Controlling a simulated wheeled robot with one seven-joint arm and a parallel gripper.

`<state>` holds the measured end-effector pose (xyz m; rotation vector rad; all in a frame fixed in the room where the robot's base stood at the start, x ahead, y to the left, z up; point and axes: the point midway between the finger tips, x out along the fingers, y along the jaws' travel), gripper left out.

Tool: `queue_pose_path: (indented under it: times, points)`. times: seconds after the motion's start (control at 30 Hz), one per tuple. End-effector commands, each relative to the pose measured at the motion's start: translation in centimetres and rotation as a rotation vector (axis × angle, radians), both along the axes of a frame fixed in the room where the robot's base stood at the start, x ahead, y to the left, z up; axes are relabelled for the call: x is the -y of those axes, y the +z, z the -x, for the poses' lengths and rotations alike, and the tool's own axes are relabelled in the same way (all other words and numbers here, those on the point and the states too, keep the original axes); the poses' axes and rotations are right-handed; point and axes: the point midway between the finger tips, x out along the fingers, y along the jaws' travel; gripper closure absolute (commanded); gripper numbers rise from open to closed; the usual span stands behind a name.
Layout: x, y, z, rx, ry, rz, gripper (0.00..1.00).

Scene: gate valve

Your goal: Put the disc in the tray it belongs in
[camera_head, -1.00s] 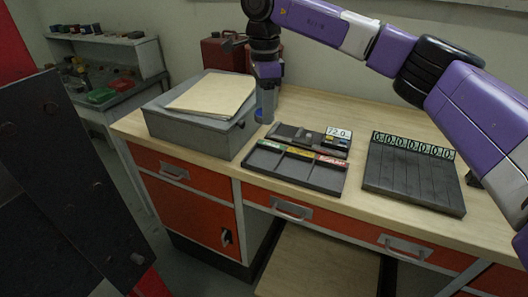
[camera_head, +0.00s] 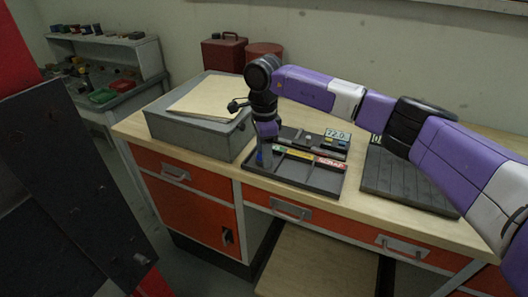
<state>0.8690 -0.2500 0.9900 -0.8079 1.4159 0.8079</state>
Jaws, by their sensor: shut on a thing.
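My gripper (camera_head: 264,156) points down over the left end of the dark sorting tray (camera_head: 312,182), near the green-labelled compartment. It is shut on the disc, which is mostly hidden at the fingertips; only a bluish patch shows there. I cannot tell whether the disc touches the tray floor. The sorting tray has three compartments side by side, with green, yellow and red labels along the back edge. Behind it is a dark device with a display (camera_head: 338,134) reading about 72.0.
A grey box (camera_head: 197,133) with a folder (camera_head: 212,98) on top stands left of my gripper. A dark slotted rack (camera_head: 400,188) lies to the right, partly behind my arm. A red case (camera_head: 224,54) stands at the back. The bench's front strip is clear.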

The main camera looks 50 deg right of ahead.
Motion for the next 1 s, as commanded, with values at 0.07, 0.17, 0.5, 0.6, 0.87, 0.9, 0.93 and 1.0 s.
queue_pose_path:
  times: [0.07, 0.17, 0.5, 0.6, 0.87, 0.9, 0.93, 1.0]
  points:
    - [0.0, 0.1, -0.1, 0.002, 0.0, 0.001, 1.0]
    - [0.0, 0.1, 0.0, 0.002, 0.0, 0.001, 1.0]
    - [0.0, -0.2, 0.0, 0.0, -0.001, 0.0, 0.3]
    - [0.0, -0.2, 0.0, 0.0, -0.001, 0.0, 0.3]
    - [0.1, 0.7, 0.0, 0.001, -0.001, 0.002, 0.3]
    - [0.1, 1.1, -0.1, 0.001, -0.001, 0.002, 0.3]
    - [0.1, 1.6, -0.1, 0.002, -0.001, 0.002, 0.3]
    - [0.1, 2.8, -0.1, 0.003, -0.001, 0.003, 0.3]
